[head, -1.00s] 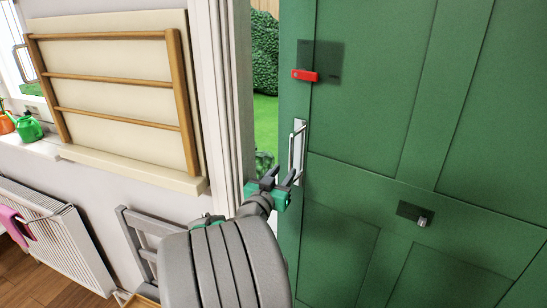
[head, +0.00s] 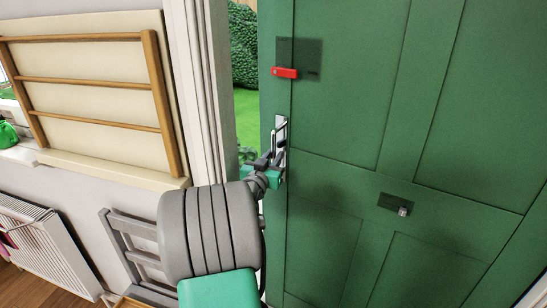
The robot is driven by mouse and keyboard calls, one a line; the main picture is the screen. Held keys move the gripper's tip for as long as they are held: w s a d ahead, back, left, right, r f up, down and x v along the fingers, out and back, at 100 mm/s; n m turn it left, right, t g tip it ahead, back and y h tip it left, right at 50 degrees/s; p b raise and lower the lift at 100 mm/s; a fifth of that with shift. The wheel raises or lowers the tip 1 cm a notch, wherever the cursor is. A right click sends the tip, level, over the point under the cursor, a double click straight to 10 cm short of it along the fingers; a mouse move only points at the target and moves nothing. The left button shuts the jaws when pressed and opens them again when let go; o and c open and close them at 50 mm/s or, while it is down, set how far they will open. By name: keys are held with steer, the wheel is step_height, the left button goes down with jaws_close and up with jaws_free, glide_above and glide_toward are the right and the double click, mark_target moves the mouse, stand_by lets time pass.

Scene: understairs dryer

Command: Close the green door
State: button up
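The green door (head: 345,120) fills the right of the head view and stands ajar. A gap at its left edge shows grass and a hedge outside. A silver handle (head: 280,130) is on a plate near the door's left edge. My gripper (head: 277,158) is at the lower part of this handle, its fingers beside or around it. The fingers are small and partly hidden by the handle, so I cannot tell whether they are shut on it. A red latch (head: 285,72) is above the handle.
The white door frame (head: 205,90) stands left of the gap. A wooden rack (head: 85,80) is on the wall. A grey chair (head: 130,245) stands close to my arm at the lower left, beside a white radiator (head: 40,250).

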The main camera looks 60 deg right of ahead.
jaws_close()
steer(key=shift+a, duration=0.1)
stand_by(1.0)
